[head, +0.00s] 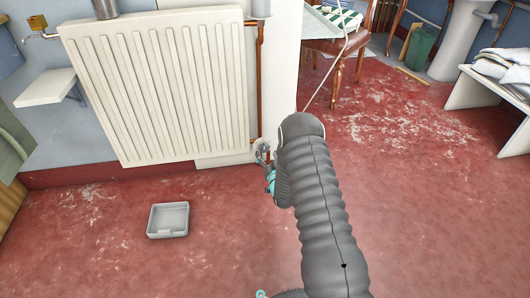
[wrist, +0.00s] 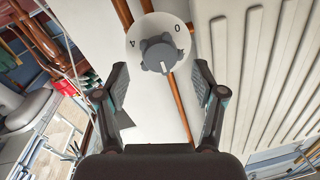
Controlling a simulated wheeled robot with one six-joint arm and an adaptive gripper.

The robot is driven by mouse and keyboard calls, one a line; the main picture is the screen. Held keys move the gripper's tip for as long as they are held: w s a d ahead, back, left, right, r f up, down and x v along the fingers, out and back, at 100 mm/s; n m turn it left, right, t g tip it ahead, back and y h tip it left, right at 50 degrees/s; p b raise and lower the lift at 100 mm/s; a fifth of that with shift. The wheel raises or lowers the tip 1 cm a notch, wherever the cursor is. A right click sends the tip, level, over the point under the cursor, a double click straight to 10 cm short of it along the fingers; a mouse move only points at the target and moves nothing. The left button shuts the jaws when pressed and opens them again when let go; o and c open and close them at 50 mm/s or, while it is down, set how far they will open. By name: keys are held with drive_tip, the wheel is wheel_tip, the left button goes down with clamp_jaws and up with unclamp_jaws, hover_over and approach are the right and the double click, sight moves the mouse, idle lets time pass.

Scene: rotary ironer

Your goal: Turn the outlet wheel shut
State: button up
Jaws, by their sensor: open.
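The outlet wheel is a grey lobed knob (wrist: 158,54) on a round white dial plate (wrist: 150,28). The plate carries a "0" at its upper right and a "4" at its left. A pale pointer mark on the knob faces the lower right in the wrist view, away from the "0". My gripper (wrist: 160,88) is open, with one finger on each side below the knob; I see no contact. In the head view the plate (head: 261,147) shows at the radiator's lower right corner. My arm hides most of the gripper there.
The white ribbed radiator (head: 165,85) stands left of the valve, with a copper pipe (head: 260,85) rising beside it. A grey tray (head: 168,220) lies on the red floor.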

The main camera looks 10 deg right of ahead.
sight(265, 149)
drive_tip(key=shift+w+a, duration=0.15)
drive_tip(key=shift+w, duration=1.5)
drive_tip(key=c, duration=1.1)
drive_tip(key=shift+c, duration=0.2)
